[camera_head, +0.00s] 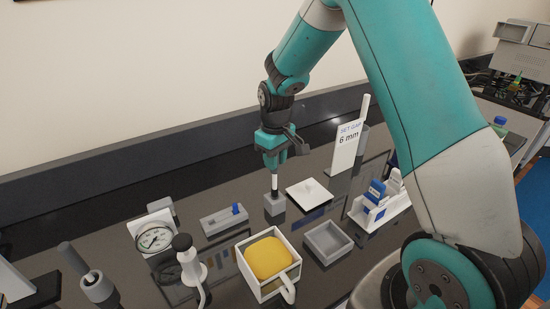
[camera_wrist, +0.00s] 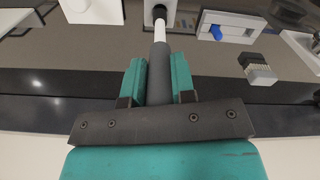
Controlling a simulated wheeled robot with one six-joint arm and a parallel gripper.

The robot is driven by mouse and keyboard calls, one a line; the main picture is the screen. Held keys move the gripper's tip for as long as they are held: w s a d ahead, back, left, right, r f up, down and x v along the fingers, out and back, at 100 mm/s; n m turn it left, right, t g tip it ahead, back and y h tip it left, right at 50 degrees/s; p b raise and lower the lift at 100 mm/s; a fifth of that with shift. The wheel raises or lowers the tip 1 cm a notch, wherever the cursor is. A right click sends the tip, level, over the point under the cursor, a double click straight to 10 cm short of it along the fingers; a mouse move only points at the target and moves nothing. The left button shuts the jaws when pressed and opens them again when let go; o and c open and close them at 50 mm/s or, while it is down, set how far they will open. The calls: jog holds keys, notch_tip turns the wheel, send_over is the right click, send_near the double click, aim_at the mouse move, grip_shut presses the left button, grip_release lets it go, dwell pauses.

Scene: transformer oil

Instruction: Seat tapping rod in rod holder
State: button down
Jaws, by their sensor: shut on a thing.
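My gripper (camera_head: 273,158) is shut on the tapping rod (camera_head: 275,184), which has a dark grey grip and a white lower shaft. The rod hangs upright, its lower end meeting the top of a small grey block, the rod holder (camera_head: 275,206). In the wrist view the teal fingers (camera_wrist: 158,82) clasp the rod's grey grip (camera_wrist: 160,68) from both sides. There the white shaft runs to the dark opening of the holder (camera_wrist: 159,12). The tip is hidden, and how deep it sits I cannot tell.
A white plate (camera_head: 309,194) lies right of the holder, with a gap sign (camera_head: 346,146) behind. A grey block with a blue peg (camera_head: 224,220), a dial gauge (camera_head: 154,239), a sponge tray (camera_head: 268,260), an empty grey tray (camera_head: 328,243) and a white rack (camera_head: 380,210) stand around.

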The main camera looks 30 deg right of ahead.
aim_at(275, 173)
jog(key=shift+f+b, duration=1.6)
jog(key=shift+f, duration=0.95)
jog(key=c, duration=0.9)
grip_release()
jog(key=shift+o, duration=0.2)
jog(key=shift+r, duration=0.1)
notch_tip(275, 173, up, 17)
jog(key=b, duration=0.2)
jog(key=shift+s+r+b, duration=0.15)
jog(key=shift+b, duration=0.2)
